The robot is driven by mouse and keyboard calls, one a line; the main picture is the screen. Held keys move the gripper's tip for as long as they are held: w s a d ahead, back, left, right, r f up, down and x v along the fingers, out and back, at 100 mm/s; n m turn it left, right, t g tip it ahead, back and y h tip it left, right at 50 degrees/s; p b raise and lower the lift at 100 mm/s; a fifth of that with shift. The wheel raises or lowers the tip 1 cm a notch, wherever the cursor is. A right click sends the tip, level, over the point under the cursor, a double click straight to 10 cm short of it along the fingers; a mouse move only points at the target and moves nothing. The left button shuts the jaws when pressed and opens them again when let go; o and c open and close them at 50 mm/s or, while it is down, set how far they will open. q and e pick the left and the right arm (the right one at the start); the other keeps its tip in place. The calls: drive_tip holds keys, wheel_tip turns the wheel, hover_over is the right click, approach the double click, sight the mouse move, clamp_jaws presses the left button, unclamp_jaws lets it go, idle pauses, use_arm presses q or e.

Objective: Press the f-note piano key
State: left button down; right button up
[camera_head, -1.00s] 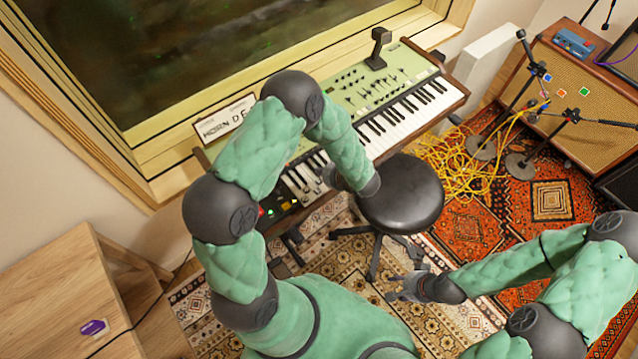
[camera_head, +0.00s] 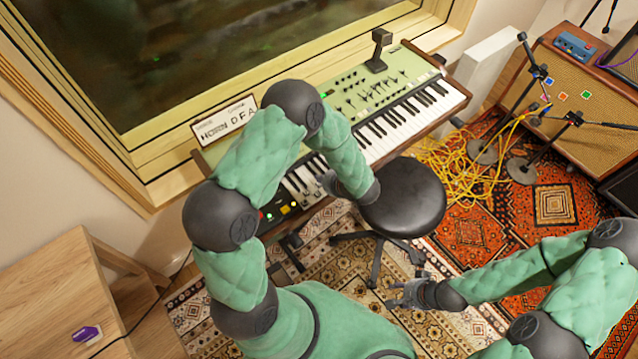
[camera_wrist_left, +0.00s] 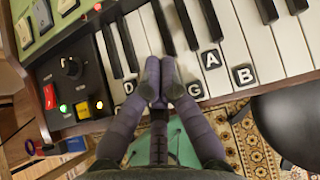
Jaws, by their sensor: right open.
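The keyboard (camera_head: 415,118) has a green panel and black and white keys, and stands below the window. In the left wrist view, white keys carry black letter tags, including D (camera_wrist_left: 128,87), G (camera_wrist_left: 195,89), A (camera_wrist_left: 211,59) and B (camera_wrist_left: 244,75). No F tag shows; my fingers cover the keys between D and G. My left gripper (camera_wrist_left: 160,72) is shut and empty, its fingertips together over those keys. Whether they touch a key I cannot tell. In the head view my forearm hides most of it. My right gripper (camera_head: 405,294) is open and empty above the rug.
A round black stool (camera_head: 403,197) stands close in front of the keyboard. A sign (camera_head: 224,118) stands behind the keyboard's left end. A wooden table (camera_head: 55,285) is at lower left. Yellow cables (camera_head: 470,165), stands and an amp (camera_head: 585,90) are at right.

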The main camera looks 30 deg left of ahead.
use_arm(q)
drive_tip(key=shift+f, duration=0.1)
idle(0.7)
drive_tip(key=shift+f+b, duration=0.35)
drive_tip(key=shift+b, duration=0.15)
drive_tip(key=shift+f+b, duration=0.65)
idle(0.9)
drive_tip(key=shift+r, duration=0.1)
drive_tip(key=shift+r+p, duration=0.7)
drive_tip(key=shift+r, duration=0.3)
drive_tip(key=shift+r+p, duration=1.75)
drive_tip(key=shift+r, duration=0.8)
drive_tip(key=shift+f, duration=0.1)
